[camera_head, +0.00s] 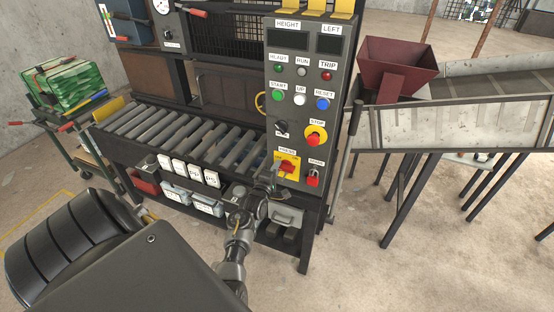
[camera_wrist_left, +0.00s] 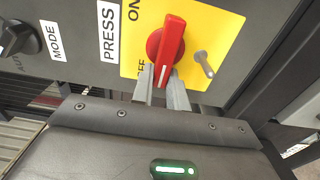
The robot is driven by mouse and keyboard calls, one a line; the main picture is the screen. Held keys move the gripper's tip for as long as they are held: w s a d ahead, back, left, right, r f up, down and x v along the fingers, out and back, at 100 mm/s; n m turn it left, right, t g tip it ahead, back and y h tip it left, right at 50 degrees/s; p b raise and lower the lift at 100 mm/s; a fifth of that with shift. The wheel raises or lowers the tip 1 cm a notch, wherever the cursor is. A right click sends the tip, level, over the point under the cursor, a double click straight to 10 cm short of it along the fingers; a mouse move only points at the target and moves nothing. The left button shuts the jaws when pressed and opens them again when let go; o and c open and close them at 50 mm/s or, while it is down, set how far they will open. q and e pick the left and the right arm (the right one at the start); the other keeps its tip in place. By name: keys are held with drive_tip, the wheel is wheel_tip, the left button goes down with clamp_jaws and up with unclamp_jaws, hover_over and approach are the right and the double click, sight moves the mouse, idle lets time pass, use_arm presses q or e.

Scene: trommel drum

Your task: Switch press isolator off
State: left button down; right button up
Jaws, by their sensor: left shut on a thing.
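The press isolator is a red rotary handle (camera_head: 287,167) on a yellow plate (camera_wrist_left: 215,30) of the control panel. In the left wrist view the handle (camera_wrist_left: 172,38) stands near upright in the picture, its white-marked end at the bottom. "ON" shows at the plate's upper left; the "OFF" lettering at lower left is partly hidden by a finger. My left gripper (camera_wrist_left: 162,82) is shut on the handle's lower end, a finger on each side. In the head view my left gripper (camera_head: 270,177) reaches the plate from the lower left. My right gripper is not in view.
The mode knob (camera_wrist_left: 18,38) is to the left. The stop button (camera_head: 315,135) is above. A roller conveyor (camera_head: 185,130) lies left of the panel.

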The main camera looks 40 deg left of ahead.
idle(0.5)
use_arm(q)
drive_tip(key=c, duration=1.4)
unclamp_jaws()
drive_tip(key=b+v, duration=0.1)
drive_tip(key=v, duration=0.9)
drive_tip(key=shift+s+d+b, duration=0.2)
drive_tip(key=shift+s+b, duration=0.1)
